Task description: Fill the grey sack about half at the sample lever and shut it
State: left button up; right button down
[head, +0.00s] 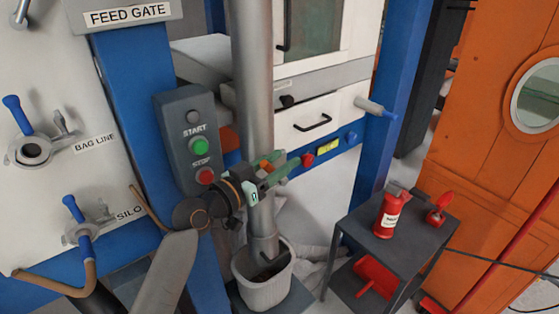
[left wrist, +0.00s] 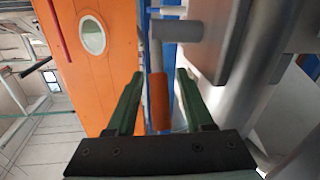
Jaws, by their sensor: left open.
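A light grey, open-topped container, likely the sack (head: 262,291), stands under the lower end of a vertical metal pipe (head: 252,60). Some dark material shows inside, but its depth is unclear. My left gripper (head: 283,168) is in front of the pipe, above the sack, with its green fingers apart. In the left wrist view, an orange grip on a grey rod, likely the sample lever (left wrist: 158,100), appears between the open fingers (left wrist: 159,76), with gaps on both sides. In the head view the lever is largely hidden by the gripper. My right gripper is out of view.
A START/STOP box (head: 188,140) is left of the pipe. A dark side table (head: 408,232) at right holds a red extinguisher-like bottle (head: 391,213) and a red scoop (head: 437,214). A red dustpan (head: 376,275) lies on its lower shelf. Blue-handled valves (head: 30,150) are at far left.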

pick_arm(q)
jog(key=shift+c, duration=0.3)
grip_shut()
dwell(1.1)
